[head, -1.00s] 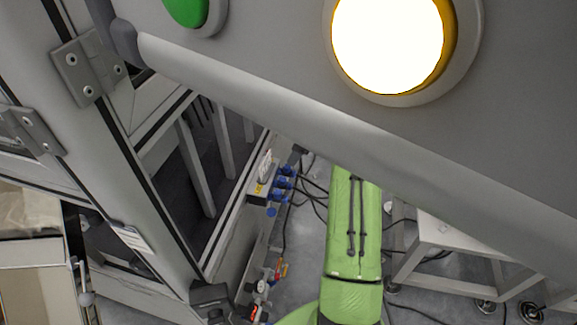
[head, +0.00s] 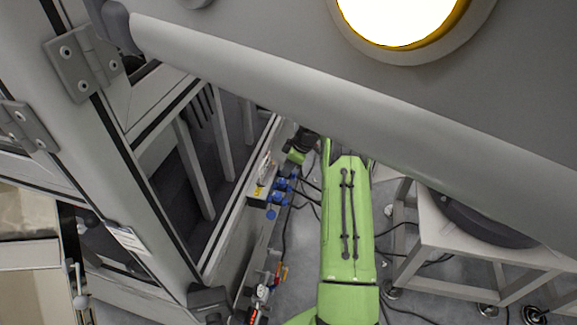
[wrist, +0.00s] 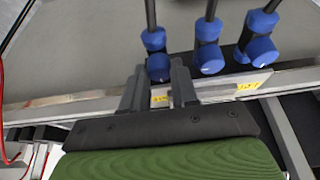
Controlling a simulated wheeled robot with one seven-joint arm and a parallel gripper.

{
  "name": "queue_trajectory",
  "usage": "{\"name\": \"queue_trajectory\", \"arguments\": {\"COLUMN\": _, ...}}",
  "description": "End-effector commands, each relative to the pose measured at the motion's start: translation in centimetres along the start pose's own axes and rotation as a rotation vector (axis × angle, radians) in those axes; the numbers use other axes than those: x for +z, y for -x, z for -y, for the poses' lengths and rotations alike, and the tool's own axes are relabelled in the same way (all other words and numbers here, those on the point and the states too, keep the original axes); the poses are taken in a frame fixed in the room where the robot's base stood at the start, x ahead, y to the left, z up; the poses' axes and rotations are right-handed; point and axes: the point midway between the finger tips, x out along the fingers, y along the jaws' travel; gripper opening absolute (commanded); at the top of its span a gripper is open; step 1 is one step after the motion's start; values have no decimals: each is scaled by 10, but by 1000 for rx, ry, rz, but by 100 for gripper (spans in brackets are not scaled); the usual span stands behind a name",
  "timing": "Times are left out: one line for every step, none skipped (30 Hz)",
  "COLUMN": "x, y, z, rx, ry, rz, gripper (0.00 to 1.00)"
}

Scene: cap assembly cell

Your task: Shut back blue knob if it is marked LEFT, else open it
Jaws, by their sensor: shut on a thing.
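Several blue knobs (head: 279,190) sit in a row on the valve block low on the cell's side in the head view. Three show in the wrist view: a left one (wrist: 158,68), a middle one (wrist: 210,60) and a right one (wrist: 262,52). My gripper (wrist: 159,76) is shut on the left blue knob, with one dark finger on each side of it. A yellow label (wrist: 160,98) shows partly between the fingers. A second yellow label (wrist: 249,86) is below the right knob. I cannot read the writing on either.
Dark hoses (wrist: 151,14) run up from the blue valves. A grey panel with a lit yellow button (head: 400,15) fills the top of the head view. A white-framed stand (head: 470,235) is right of my arm. Red-handled fittings (head: 263,291) are lower on the cell's side.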

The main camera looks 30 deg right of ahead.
Motion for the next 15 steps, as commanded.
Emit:
{"name": "queue_trajectory", "arguments": {"x": 0, "y": 0, "z": 0, "rx": 0, "ry": -1, "rz": 0, "gripper": 0}}
{"name": "queue_trajectory", "arguments": {"x": 0, "y": 0, "z": 0, "rx": 1, "ry": -2, "rz": 0, "gripper": 0}}
{"name": "queue_trajectory", "arguments": {"x": 0, "y": 0, "z": 0, "rx": 2, "ry": -5, "rz": 0, "gripper": 0}}
{"name": "queue_trajectory", "arguments": {"x": 0, "y": 0, "z": 0, "rx": 4, "ry": -8, "rz": 0, "gripper": 0}}
{"name": "queue_trajectory", "arguments": {"x": 0, "y": 0, "z": 0, "rx": 6, "ry": -13, "rz": 0, "gripper": 0}}
{"name": "queue_trajectory", "arguments": {"x": 0, "y": 0, "z": 0, "rx": 9, "ry": -21, "rz": 0, "gripper": 0}}
{"name": "queue_trajectory", "arguments": {"x": 0, "y": 0, "z": 0, "rx": 12, "ry": -29, "rz": 0, "gripper": 0}}
{"name": "queue_trajectory", "arguments": {"x": 0, "y": 0, "z": 1, "rx": 15, "ry": -37, "rz": 0, "gripper": 0}}
{"name": "queue_trajectory", "arguments": {"x": 0, "y": 0, "z": 0, "rx": 23, "ry": -53, "rz": 0, "gripper": 0}}
{"name": "queue_trajectory", "arguments": {"x": 0, "y": 0, "z": 1, "rx": 28, "ry": -67, "rz": 0, "gripper": 0}}
{"name": "queue_trajectory", "arguments": {"x": 0, "y": 0, "z": 1, "rx": 35, "ry": -81, "rz": 1, "gripper": 0}}
{"name": "queue_trajectory", "arguments": {"x": 0, "y": 0, "z": 1, "rx": 44, "ry": -104, "rz": 1, "gripper": 0}}
{"name": "queue_trajectory", "arguments": {"x": 0, "y": 0, "z": 1, "rx": 51, "ry": -122, "rz": 1, "gripper": 0}}
{"name": "queue_trajectory", "arguments": {"x": 0, "y": 0, "z": 1, "rx": 60, "ry": -141, "rz": 0, "gripper": 0}}
{"name": "queue_trajectory", "arguments": {"x": 0, "y": 0, "z": 1, "rx": 71, "ry": -168, "rz": 1, "gripper": 0}}
